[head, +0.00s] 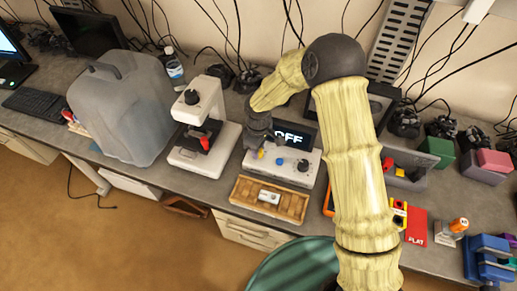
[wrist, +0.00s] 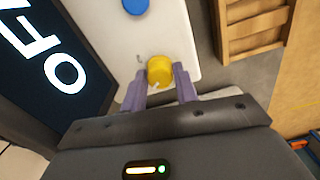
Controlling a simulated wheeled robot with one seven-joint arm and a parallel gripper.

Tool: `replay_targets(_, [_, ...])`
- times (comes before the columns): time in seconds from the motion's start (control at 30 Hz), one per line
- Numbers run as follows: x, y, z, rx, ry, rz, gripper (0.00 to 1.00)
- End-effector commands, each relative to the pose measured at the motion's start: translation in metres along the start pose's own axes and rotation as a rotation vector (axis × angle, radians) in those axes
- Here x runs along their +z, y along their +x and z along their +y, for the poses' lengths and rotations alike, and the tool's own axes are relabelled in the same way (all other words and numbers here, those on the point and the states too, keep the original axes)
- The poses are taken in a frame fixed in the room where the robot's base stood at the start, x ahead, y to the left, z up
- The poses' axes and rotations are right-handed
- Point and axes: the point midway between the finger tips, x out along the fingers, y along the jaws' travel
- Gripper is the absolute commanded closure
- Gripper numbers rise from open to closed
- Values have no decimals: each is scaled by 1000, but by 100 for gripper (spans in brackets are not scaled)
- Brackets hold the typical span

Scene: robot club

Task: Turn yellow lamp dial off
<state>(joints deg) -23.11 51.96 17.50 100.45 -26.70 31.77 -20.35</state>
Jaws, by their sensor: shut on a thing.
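The yellow dial (wrist: 160,71) sits on a white panel (wrist: 163,30) in the wrist view. My gripper (wrist: 160,80) has its two purple fingers on either side of the yellow dial, shut on it. A blue dial (wrist: 136,5) is farther up the same panel. A dark screen (wrist: 50,55) beside the panel shows white letters that read "OF" before the frame cuts them. In the head view, the screen (head: 292,136) shows letters ending in "FF", partly hidden by my arm. The yellow dial (head: 261,154) shows only as a small patch at my gripper there.
A wooden tray (head: 240,197) with a small silver part (head: 269,197) stands in front of the panel. A white device with a red part (head: 205,145) stands to its left, beside a large grey translucent container (head: 120,110). Cables hang along the wall behind.

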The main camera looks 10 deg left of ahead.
Motion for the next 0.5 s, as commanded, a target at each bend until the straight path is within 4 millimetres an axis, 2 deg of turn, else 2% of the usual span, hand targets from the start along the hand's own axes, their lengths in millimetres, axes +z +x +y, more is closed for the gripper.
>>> replay_targets(0.23, [0, -1, 1, 2, -118, 2, 93])
replay_targets(0.5, [-1, -1, 1, 3, -156, 2, 93])
